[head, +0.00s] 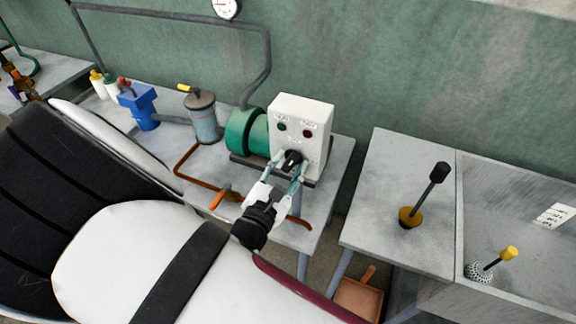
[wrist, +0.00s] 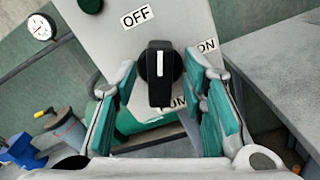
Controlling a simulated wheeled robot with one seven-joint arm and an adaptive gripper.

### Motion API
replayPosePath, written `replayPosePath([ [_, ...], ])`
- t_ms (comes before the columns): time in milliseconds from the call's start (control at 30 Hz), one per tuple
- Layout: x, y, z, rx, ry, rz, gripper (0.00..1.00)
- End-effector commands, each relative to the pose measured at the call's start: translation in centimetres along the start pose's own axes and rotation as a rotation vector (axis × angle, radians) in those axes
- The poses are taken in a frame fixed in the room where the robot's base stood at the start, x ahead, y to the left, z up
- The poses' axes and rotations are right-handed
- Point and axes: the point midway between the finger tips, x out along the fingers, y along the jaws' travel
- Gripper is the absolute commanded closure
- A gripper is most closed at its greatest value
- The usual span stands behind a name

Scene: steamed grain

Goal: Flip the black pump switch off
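The black pump switch (head: 292,158) is a rotary knob low on the front of a white control box (head: 312,112). In the wrist view the knob (wrist: 160,75) has a white line that runs upright in the picture, between the OFF label (wrist: 137,16) at upper left and the ON label (wrist: 207,46) at right. The label below it is partly hidden. My gripper (wrist: 163,80) is open, with one teal-padded finger on each side of the knob. A gap shows at the left finger; contact at the right finger is unclear. The head view also shows my gripper (head: 286,174) at the knob.
A green pump (head: 243,131) adjoins the box. A grey canister (head: 205,117) and a blue vise-like device (head: 140,104) stand further left on the bench. A bench (head: 385,190) with a black-handled tool (head: 425,195) is at right. An orange pipe (head: 187,170) runs near my arm.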

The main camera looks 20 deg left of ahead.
Motion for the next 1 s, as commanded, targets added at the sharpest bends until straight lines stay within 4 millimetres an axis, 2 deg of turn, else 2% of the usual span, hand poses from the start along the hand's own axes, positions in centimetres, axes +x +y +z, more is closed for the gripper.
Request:
replayPosePath([
  [33,-0.01,0.01,0.00,0.000,0.000,0.000,0.71],
  [167,-0.02,0.01,0.00,0.000,0.000,0.000,1.00],
  [433,0.01,-0.01,0.00,-0.031,-0.001,0.000,1.00],
  [800,0.00,0.08,-0.02,-0.362,0.000,0.000,1.00],
  [1000,-0.04,0.11,-0.04,-0.439,0.000,0.001,1.00],
])
